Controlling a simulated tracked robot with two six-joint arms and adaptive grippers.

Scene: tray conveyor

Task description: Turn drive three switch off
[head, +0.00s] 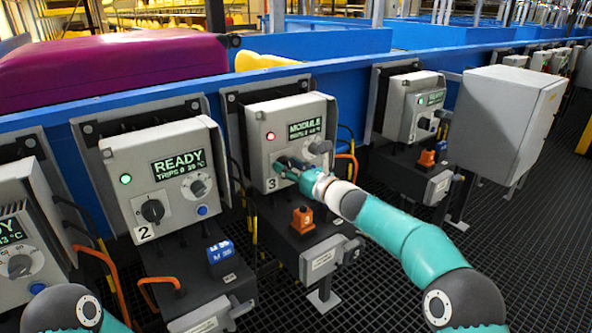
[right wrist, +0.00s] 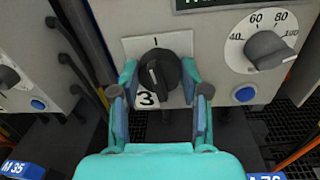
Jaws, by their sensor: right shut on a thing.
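The drive three box (head: 262,145) is grey, with a "3" label, a red lamp and a lit display starting with "MODULE". Its black rotary switch (right wrist: 157,72) shows in the right wrist view, with a "1" mark above it and its pointer close to upright. My right gripper (head: 283,166) reaches the lower left of the box front. In the right wrist view its fingers (right wrist: 160,92) stand on both sides of the switch and are shut on it. My left arm shows only at the bottom left of the head view, its gripper out of sight.
A grey dial (right wrist: 267,50) and a blue button (right wrist: 244,94) sit right of the switch. The drive two box (head: 163,175) stands to the left, reading "READY" with a green lamp. An orange block (head: 302,221) sits below drive three.

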